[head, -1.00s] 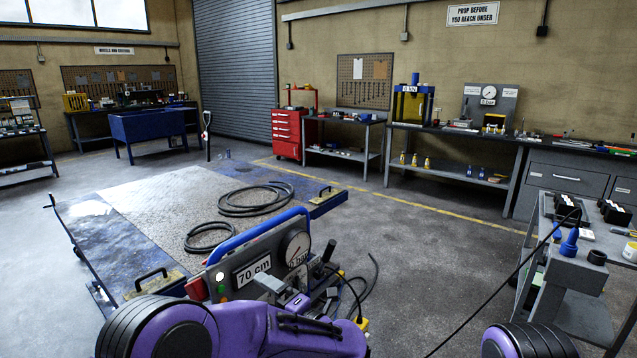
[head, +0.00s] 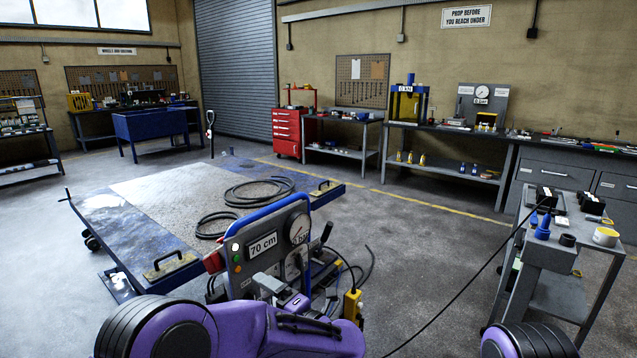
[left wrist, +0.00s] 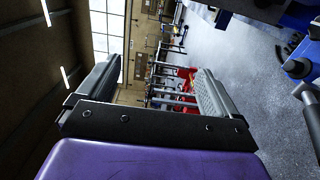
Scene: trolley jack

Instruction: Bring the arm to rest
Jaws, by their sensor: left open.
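My left arm reaches in from the bottom left of the head view, and its purple forearm lies across the bottom. My left gripper (head: 283,292) is open and shows in front of the lower part of the control panel (head: 262,245). I cannot tell from the head view whether it touches the panel. In the left wrist view the two grey fingers (left wrist: 152,92) stand wide apart with nothing between them. Part of my right arm shows at the bottom right of the head view, but its gripper is out of view.
The panel has a blue handle and a gauge (head: 299,229). Behind it is a low platform (head: 150,190) with coiled hoses (head: 262,190). A grey trolley (head: 550,258) with bottles stands at the right; a black cable crosses the space before it.

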